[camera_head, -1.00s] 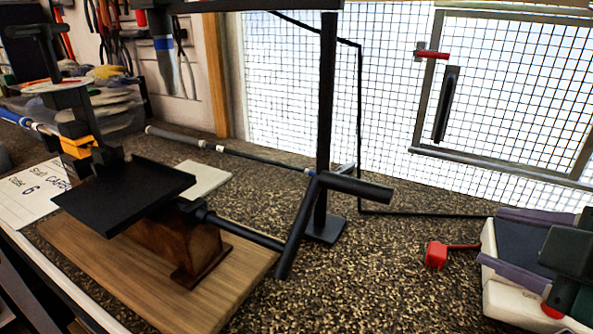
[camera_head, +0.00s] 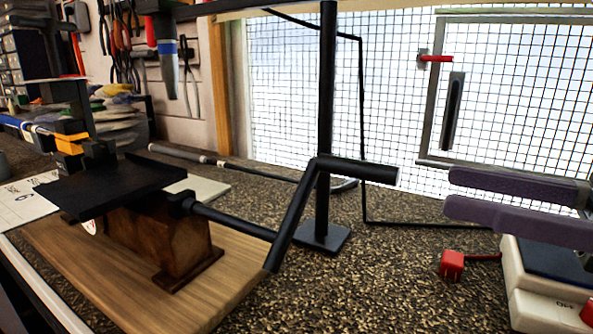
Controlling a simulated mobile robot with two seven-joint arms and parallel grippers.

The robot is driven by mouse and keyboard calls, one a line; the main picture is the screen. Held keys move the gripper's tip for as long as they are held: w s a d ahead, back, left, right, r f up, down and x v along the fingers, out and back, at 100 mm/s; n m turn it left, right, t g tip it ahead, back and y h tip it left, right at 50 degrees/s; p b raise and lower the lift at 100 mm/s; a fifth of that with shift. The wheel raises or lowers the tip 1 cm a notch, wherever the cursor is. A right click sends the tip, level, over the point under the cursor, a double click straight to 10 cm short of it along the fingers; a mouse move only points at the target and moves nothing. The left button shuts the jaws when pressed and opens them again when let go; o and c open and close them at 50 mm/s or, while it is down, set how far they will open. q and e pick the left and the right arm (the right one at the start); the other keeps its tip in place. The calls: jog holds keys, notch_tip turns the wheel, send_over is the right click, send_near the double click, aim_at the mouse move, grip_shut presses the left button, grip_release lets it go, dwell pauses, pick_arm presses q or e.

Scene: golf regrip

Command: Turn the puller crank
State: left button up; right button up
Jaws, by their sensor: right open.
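The black puller crank (camera_head: 295,217) has a shaft running left to the puller, a slanted arm, and a handle (camera_head: 357,171) at its upper end pointing right. The puller (camera_head: 165,235) is a dark wooden block with a black plate (camera_head: 108,186) on top, on a light wooden board (camera_head: 55,248). My right gripper (camera_head: 448,193) comes in from the right edge with two purple-grey fingers spread apart. It is open and empty, to the right of the handle and apart from it. My left gripper is not in view.
A black post (camera_head: 327,110) stands close behind the crank. A red block (camera_head: 452,265) lies on the speckled bench below my right gripper, beside a pale box (camera_head: 545,300). A club shaft (camera_head: 262,168) lies behind the puller. A wire mesh (camera_head: 400,90) closes off the back.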

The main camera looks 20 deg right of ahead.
aim_at(388, 175)
jog(key=p+x, duration=0.1)
jog(key=x, duration=0.6)
jog(key=shift+w+r+p, duration=0.1)
jog(key=shift+r+p, duration=0.05)
jog(key=shift+p, duration=0.25)
jog(key=shift+w+a, duration=0.3)
jog(key=c, duration=0.8)
grip_shut()
